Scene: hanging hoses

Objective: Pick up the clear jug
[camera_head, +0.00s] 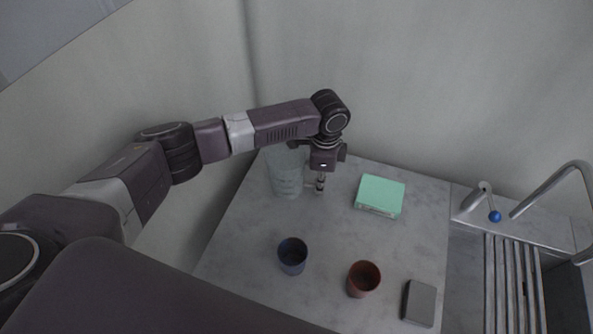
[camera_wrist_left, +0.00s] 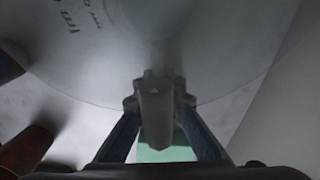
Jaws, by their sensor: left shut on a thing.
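The clear jug (camera_head: 284,176) stands at the back left of the grey counter, close to the wall. Its large see-through body (camera_wrist_left: 150,50), with dark printed marks, fills the upper part of the left wrist view. My left gripper (camera_head: 320,184) points down at the jug's right side. In the left wrist view the fingers of my left gripper (camera_wrist_left: 157,112) are closed on the jug's handle (camera_wrist_left: 155,118). I cannot tell whether the jug's base touches the counter. My right gripper is not in view.
A mint-green box (camera_head: 380,195) lies right of my left gripper. A blue cup (camera_head: 292,256), a reddish-brown cup (camera_head: 363,279) and a grey block (camera_head: 419,303) stand nearer on the counter (camera_head: 330,235). A metal tap (camera_head: 555,180) and a slatted drainer (camera_head: 513,280) are at the right.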

